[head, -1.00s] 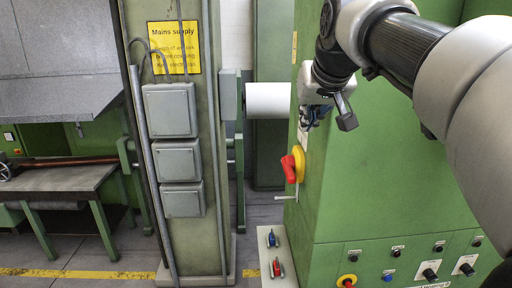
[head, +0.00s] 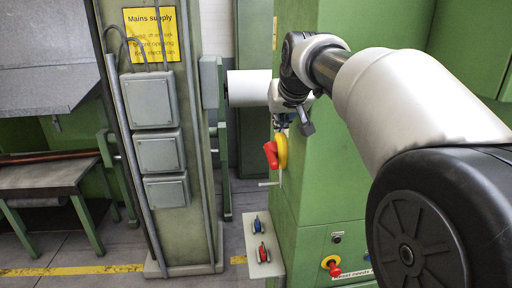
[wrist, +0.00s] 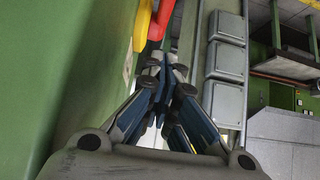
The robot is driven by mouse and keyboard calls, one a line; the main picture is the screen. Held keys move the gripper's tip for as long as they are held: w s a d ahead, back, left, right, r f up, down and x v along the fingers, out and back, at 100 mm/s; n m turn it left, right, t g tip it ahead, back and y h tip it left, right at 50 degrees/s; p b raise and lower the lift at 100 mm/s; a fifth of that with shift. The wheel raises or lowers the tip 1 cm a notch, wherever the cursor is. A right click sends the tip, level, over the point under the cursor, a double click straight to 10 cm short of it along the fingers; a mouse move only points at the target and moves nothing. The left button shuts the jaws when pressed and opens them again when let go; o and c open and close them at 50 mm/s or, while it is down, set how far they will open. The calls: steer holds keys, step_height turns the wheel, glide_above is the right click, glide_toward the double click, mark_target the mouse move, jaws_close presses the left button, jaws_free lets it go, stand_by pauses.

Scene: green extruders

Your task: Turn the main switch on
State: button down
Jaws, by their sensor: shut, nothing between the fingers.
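The main switch, a red handle (head: 270,154) on a yellow disc (head: 282,150), sits on the left-hand side face of the green machine. In the wrist view the red handle (wrist: 158,20) and the yellow disc (wrist: 142,24) show at the top, just beyond the fingertips. My gripper (head: 283,122) is a little above the switch in the head view, beside the machine face. In the wrist view its fingers (wrist: 165,68) are closed together with nothing between them. I cannot tell whether they touch the switch.
The green machine (head: 330,185) stands close beside my gripper. A grey-green column with several grey boxes (head: 158,152) and a yellow sign (head: 151,35) stands to the left. A small plate with blue and red parts (head: 259,247) is below the switch. A red emergency button (head: 333,267) is at lower right.

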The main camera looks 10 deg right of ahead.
glide_above(273, 159)
step_height(273, 159, down, 7)
steer(key=shift+r, duration=0.15)
steer(key=f, duration=0.2)
steer(key=shift+w+f, duration=0.25)
steer(key=shift+f, duration=0.1)
steer(key=shift+s+f, duration=0.1)
steer(key=shift+f, duration=0.65)
steer(key=shift+f+b, duration=0.1)
steer(key=shift+b, duration=0.25)
steer(key=shift+s+f+t+b, duration=0.15)
steer(key=shift+t+b, duration=0.25)
steer(key=shift+b, duration=0.75)
